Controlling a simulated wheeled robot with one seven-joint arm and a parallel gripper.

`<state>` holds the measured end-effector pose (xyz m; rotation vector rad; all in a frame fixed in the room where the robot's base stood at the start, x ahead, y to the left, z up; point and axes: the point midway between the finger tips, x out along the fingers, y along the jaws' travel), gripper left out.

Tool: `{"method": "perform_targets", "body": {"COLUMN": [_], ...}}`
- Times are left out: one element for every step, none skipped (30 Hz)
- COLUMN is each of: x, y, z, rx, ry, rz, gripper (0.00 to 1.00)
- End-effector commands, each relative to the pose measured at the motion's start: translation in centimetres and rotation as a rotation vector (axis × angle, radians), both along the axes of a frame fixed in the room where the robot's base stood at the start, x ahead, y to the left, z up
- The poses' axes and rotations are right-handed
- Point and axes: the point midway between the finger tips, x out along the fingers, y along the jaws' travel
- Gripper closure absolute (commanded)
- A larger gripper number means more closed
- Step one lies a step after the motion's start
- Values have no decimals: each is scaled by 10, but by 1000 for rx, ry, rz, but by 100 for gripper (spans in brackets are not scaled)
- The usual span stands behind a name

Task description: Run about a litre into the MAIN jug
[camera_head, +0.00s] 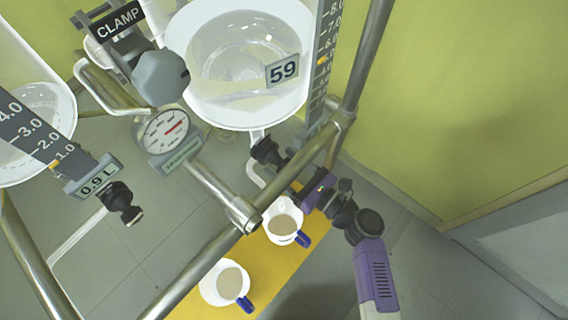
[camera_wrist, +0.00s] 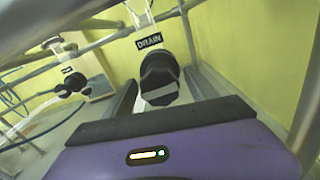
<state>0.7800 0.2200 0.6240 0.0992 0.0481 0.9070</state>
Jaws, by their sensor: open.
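A round glass vessel marked 59 (camera_head: 240,62) holds clear liquid. A black drain knob (camera_head: 265,151) sits under it. In the wrist view a black knob (camera_wrist: 159,76) under a DRAIN label (camera_wrist: 150,41) lies ahead, between my two grey fingers. My gripper (camera_head: 288,172) is open at the drain; I cannot tell whether the fingers touch the knob. Below stand two white jugs with blue handles, one nearer the drain (camera_head: 284,222) and one at the lower left (camera_head: 226,284). Both look beige inside. No MAIN label is readable on either.
A yellow mat (camera_head: 262,270) lies under the jugs. A second vessel (camera_head: 38,105) with a 0.9 L tag (camera_head: 97,181) and its own black knob (camera_head: 122,203) is at left. Metal frame tubes (camera_head: 215,195), a gauge (camera_head: 164,133) and a CLAMP knob (camera_head: 161,77) stand close by.

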Motion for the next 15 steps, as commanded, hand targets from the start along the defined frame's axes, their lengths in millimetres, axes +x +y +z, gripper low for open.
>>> {"method": "perform_targets", "body": {"x": [0,0,0,0,0,0,0,0,0,0,0,0,0,0,0], "y": [0,0,0,0,0,0,0,0,0,0,0,0,0,0,0], "z": [0,0,0,0,0,0,0,0,0,0,0,0,0,0,0], "rx": [0,0,0,0,0,0,0,0,0,0,0,0,-1,-1,-1], "ry": [0,0,0,0,0,0,0,0,0,0,0,0,-1,-1,-2], "rz": [0,0,0,0,0,0,0,0,0,0,0,0,0,0,0], "gripper": [33,33,35,41,47,55,61,67,74,80,86,94,96,96,96]}}
